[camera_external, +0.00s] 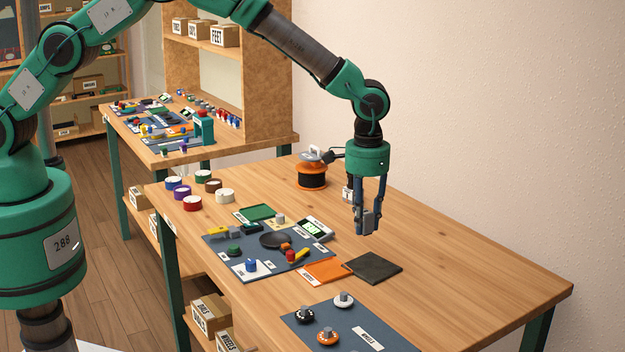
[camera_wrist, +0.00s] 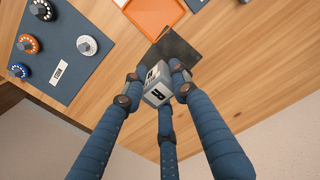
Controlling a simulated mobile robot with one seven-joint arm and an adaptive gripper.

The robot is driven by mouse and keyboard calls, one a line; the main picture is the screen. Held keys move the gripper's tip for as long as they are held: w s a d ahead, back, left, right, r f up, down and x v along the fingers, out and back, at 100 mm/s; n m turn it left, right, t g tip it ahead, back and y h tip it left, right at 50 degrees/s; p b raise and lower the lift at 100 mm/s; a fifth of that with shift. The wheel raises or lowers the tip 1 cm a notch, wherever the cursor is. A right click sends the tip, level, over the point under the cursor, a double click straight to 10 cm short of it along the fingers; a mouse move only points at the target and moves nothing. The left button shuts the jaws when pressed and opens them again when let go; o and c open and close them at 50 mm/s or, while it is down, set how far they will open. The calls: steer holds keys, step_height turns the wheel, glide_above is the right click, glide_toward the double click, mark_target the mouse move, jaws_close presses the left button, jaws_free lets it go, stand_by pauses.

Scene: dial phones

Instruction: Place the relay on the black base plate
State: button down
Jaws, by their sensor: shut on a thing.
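The relay (camera_external: 367,223) is a small grey box. In the wrist view the relay (camera_wrist: 157,92) shows a white label with dark lettering. My gripper (camera_external: 368,228) points down with its fingers shut on the relay, holding it in the air above the table. In the wrist view the fingertips of my gripper (camera_wrist: 155,82) close around it. The black base plate (camera_external: 374,267) is a flat dark square on the table, and in the external view it lies below the relay. In the wrist view the base plate (camera_wrist: 180,46) is just beyond the relay, which partly covers it.
An orange tray (camera_external: 326,272) lies beside the base plate. A dark mat (camera_external: 222,258) with several phone parts is to the left. A second mat (camera_external: 383,336) with several dials is in front. An orange-and-black spool (camera_external: 312,172) stands behind. The table right of the plate is clear.

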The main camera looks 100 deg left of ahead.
steer(key=shift+f, duration=0.1)
glide_above(362, 269)
steer(key=shift+f+b, duration=0.3)
steer(key=shift+f, duration=2.75)
steer(key=shift+f, duration=1.85)
steer(key=shift+f, duration=0.15)
steer(key=c, duration=1.4)
jaws_free()
steer(key=shift+o, duration=0.2)
step_height(362, 269, up, 12)
steer(key=shift+r+p, duration=0.15)
steer(key=shift+p, duration=0.25)
